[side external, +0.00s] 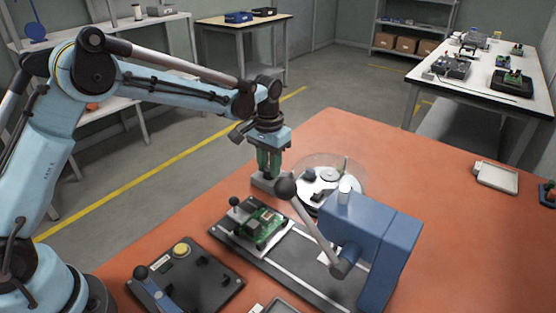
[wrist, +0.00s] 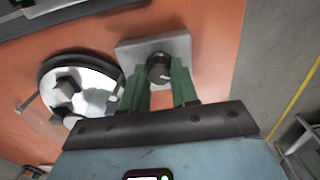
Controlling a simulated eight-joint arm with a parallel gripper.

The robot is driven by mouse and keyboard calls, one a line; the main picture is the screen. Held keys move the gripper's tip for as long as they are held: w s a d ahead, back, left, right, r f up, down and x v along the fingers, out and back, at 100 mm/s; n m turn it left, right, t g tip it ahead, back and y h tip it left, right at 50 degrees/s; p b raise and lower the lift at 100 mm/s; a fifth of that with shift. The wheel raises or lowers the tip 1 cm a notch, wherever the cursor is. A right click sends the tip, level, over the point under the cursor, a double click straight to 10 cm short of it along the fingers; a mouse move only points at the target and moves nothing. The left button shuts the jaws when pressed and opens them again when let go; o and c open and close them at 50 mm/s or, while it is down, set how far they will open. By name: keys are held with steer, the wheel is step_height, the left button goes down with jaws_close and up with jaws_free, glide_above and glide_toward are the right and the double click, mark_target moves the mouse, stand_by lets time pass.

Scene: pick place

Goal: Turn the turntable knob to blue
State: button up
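The turntable (side external: 352,172) stands on the orange table beyond the blue press, with a clear cover and small dark parts on its white plate. In the wrist view the turntable (wrist: 98,88) is left of my gripper. The dark round knob (wrist: 159,68) sits on a square grey base (wrist: 128,50); the base also shows in the side view (side external: 260,181). My gripper (wrist: 159,72) points down over the knob, its two green fingers apart on either side. I cannot tell if they touch it. In the side view my gripper (side external: 269,172) hides the knob. No blue mark is discernible.
A blue press (side external: 385,245) with a long ball-ended lever stands in front of the turntable. A green circuit board (side external: 262,224) sits in a fixture left of it. A dark panel (side external: 195,275) with a yellow button is nearer. A grey tray (side external: 496,178) lies right; table between is clear.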

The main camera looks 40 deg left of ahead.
jaws_close()
steer(key=shift+m, duration=0.3)
steer(key=m, duration=0.4)
steer(key=shift+m, duration=2)
steer(key=o, duration=0.8)
jaws_free()
